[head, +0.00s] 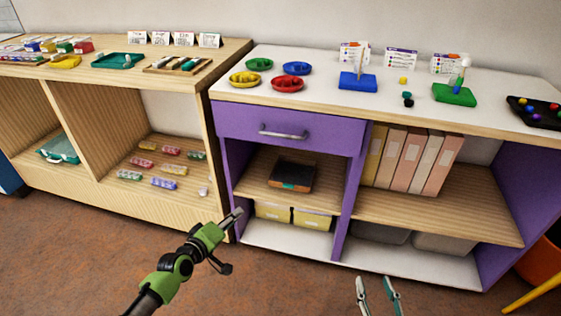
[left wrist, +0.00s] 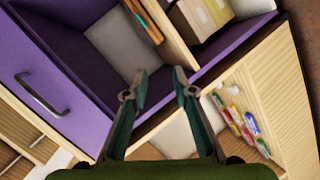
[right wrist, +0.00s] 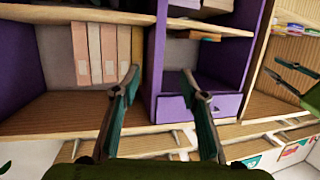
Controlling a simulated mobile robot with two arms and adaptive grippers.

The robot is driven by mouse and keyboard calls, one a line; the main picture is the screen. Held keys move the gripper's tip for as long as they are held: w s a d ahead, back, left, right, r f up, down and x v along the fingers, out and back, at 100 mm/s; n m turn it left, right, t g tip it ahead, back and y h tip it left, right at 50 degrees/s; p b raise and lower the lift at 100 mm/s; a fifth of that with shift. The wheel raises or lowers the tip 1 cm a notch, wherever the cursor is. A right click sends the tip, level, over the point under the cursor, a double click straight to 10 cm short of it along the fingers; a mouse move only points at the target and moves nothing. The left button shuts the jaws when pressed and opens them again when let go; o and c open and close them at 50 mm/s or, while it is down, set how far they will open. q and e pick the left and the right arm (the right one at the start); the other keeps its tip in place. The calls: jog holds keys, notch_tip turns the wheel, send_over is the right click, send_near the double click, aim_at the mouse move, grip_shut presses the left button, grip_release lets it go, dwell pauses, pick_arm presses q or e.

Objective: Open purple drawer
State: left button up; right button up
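The purple drawer (head: 240,122) is at the upper left of the purple cabinet, with a grey bar handle (head: 283,133) on its front. It looks closed. In the left wrist view the drawer front (left wrist: 28,62) and handle (left wrist: 42,97) are at the left. In the right wrist view the drawer (right wrist: 175,108) appears upside down behind the right fingers. My left gripper (head: 233,240) is open and empty, below and left of the handle, apart from it. My right gripper (head: 376,284) is open and empty, low in front of the cabinet and right of the handle.
Under the drawer, a shelf holds a dark box (head: 292,176), with yellow bins (head: 311,218) below. Folders (head: 410,160) stand in the right section. A wooden shelf unit (head: 150,205) adjoins at left. An orange bin (head: 540,268) is at far right. The front floor is clear.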

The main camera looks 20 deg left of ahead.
pick_arm(q)
jog(key=w+d+r+n+t+h+b, duration=0.25)
jog(key=r+b, duration=0.25)
jog(key=r, duration=0.5)
jog(key=t+h+b, duration=0.2)
jog(key=h+b, duration=0.1)
send_near(280, 136)
jog(key=shift+b+x, duration=0.65)
jog(key=shift+x, duration=4.6)
pick_arm(e)
jog(key=s+r+t+y, duration=0.1)
jog(key=s+r+t, duration=0.1)
jog(key=r, duration=0.7)
jog(key=s+r+t+y, duration=0.1)
jog(key=r+t, duration=0.3)
jog(key=r, duration=0.4)
jog(key=s+r+t+y, duration=0.1)
jog(key=s+r+t, duration=0.2)
jog(key=r, duration=0.6)
jog(key=shift+r+t, duration=0.3)
pick_arm(q)
jog(key=shift+f, duration=0.15)
pick_arm(e)
jog(key=shift+s, duration=0.1)
pick_arm(q)
jog(key=shift+a, duration=0.1)
grip_shut()
